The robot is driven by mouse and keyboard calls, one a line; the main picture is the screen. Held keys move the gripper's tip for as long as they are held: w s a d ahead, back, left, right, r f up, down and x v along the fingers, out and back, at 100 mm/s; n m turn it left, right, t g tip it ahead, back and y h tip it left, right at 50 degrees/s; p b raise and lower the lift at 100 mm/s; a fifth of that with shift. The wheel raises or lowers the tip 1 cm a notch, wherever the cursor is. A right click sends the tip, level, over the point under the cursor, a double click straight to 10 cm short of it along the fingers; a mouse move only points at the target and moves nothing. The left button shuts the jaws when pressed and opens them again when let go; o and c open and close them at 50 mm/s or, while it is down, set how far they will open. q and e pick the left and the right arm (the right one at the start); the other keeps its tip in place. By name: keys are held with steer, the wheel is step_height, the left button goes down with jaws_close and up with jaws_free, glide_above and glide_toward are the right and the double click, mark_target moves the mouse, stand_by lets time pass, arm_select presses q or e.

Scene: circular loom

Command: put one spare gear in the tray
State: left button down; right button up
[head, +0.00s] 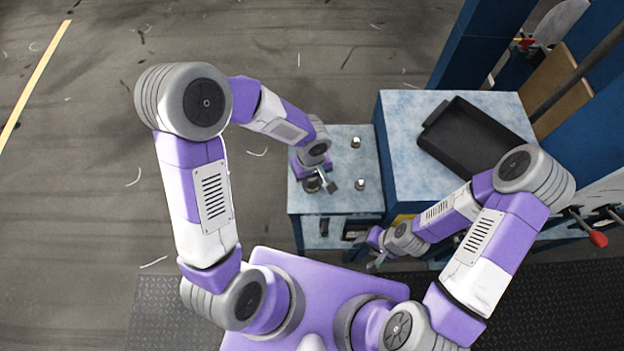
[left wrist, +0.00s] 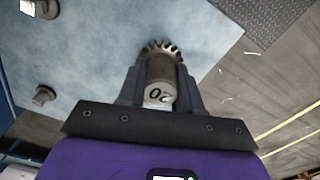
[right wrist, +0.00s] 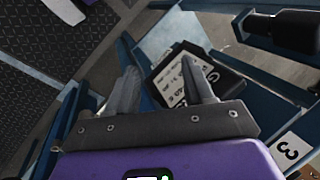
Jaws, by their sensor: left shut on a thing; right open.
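The spare gear (left wrist: 160,48) has a toothed metal wheel and a pale hub marked 20. My left gripper (left wrist: 163,78) is shut on its hub, one finger on each side. In the head view my left gripper (head: 322,181) is over the left part of the small pale-topped stand; I cannot tell whether the gear touches the top. The black tray (head: 480,136) lies empty on the larger pale-blue table, right of the stand. My right gripper (head: 374,260) is open and empty, low in front of the table; its spread fingers show in the right wrist view (right wrist: 160,78).
A dark labelled box (right wrist: 172,82) is beyond my right fingers. Blue machine columns (head: 480,45) rise behind the tray.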

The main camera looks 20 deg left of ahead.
arm_select(q)
steer(key=shift+r, duration=0.2)
steer(key=shift+r, duration=0.45)
steer(key=shift+r+p, duration=1)
steer(key=shift+r, duration=0.55)
steer(key=shift+f, duration=0.15)
